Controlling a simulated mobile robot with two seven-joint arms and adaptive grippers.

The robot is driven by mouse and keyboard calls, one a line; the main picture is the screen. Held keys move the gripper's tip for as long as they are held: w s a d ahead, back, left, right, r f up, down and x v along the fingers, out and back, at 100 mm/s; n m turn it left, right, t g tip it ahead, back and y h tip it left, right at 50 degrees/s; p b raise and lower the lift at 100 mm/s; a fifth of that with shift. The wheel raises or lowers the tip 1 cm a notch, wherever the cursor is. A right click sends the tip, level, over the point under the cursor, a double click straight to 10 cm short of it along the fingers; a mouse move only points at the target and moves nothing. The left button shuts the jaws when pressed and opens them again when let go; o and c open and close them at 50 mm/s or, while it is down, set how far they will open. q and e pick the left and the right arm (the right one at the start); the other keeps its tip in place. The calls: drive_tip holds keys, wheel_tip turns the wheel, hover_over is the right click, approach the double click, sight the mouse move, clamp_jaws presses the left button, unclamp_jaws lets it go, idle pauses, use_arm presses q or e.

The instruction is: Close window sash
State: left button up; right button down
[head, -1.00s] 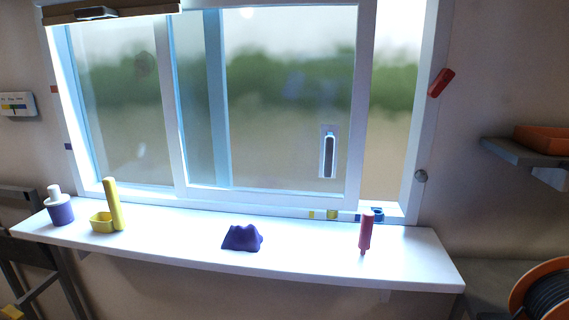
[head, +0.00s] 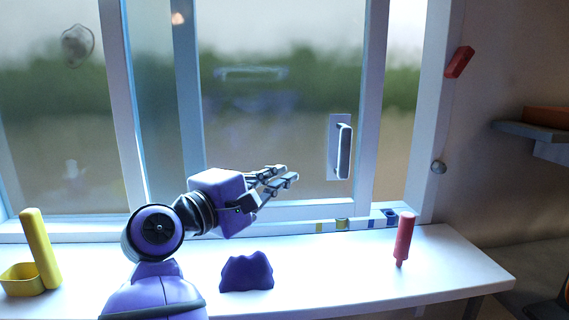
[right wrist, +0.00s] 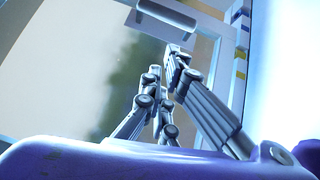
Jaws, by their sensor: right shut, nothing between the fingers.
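The sliding window sash (head: 372,110) has a pale frame and a vertical handle (head: 343,150) on a plate near its right edge. A gap shows between the sash's right edge and the right window jamb (head: 433,110), so the window stands partly open. My right gripper (head: 291,174) is in front of the glass, left of the handle and apart from it, fingers pointing right. It is shut and empty. In the right wrist view the handle (right wrist: 166,20) lies beyond the fingertips (right wrist: 165,62). My left gripper is not in view.
The white sill (head: 440,262) carries a purple lump (head: 247,273), a pinkish-red upright tool (head: 404,238) and a yellow box (head: 22,280) with a tall yellow piece. A red block (head: 459,62) is on the wall at right. A shelf (head: 535,135) juts out further right.

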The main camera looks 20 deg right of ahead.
drive_tip(key=w+d+m+p, duration=0.1)
drive_tip(key=w+d+p, duration=0.2)
drive_tip(key=d, duration=0.8)
drive_tip(key=shift+w+d+r+y, duration=0.3)
drive_tip(key=shift+w+y, duration=0.1)
drive_tip(key=shift+w, duration=0.1)
